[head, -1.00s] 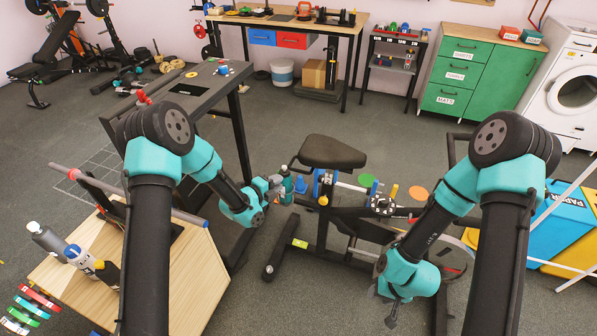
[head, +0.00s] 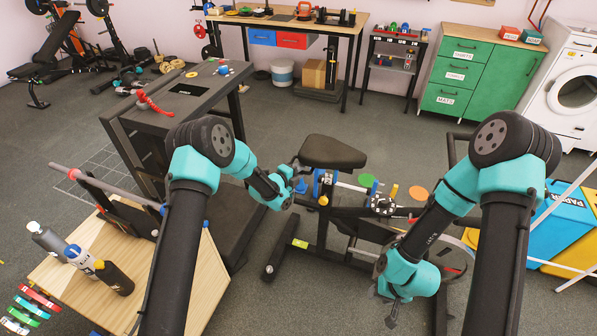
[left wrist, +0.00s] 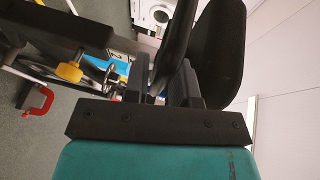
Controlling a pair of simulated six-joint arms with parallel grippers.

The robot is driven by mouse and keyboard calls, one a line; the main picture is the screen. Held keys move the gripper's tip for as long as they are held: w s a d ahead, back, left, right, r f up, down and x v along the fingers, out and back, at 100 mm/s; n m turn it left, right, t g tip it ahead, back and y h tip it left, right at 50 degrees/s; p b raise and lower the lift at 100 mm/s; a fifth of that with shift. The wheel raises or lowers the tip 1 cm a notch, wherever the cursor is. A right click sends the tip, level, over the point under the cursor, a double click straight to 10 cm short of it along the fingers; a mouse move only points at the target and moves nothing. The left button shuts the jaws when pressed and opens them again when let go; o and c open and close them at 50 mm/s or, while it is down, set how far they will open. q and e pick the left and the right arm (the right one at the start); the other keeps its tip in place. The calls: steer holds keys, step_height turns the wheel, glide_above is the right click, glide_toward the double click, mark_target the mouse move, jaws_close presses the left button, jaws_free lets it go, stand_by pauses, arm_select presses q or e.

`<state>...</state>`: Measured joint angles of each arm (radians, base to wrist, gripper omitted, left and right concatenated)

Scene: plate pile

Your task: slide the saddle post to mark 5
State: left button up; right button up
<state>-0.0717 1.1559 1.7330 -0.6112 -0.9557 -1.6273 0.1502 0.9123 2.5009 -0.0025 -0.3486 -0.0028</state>
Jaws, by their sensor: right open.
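The black saddle (head: 333,152) sits on the exercise bike at mid-picture. Below it is a blue part with a number label (head: 326,181), and a yellow knob (head: 323,201) is under that. The saddle post is mostly hidden below the saddle. My left gripper (head: 298,172) is beside the saddle's left edge. In the left wrist view the saddle (left wrist: 218,50) is close on the right, with a yellow knob (left wrist: 70,73) to the left. The dark jaws overlap dark bike parts, so their opening is unclear. My right gripper (head: 388,314) is open and empty, low at the right.
A wooden-topped bench (head: 180,285) with bottles (head: 112,276) stands at front left. Blue and yellow bins (head: 565,222) stand at the right. Open grey floor lies behind the bike.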

arm_select(q)
jaws_close()
stand_by(0.3)
step_height(320, 180, up, 11)
stand_by(0.5)
steer(key=shift+w+r, duration=0.1)
jaws_free()
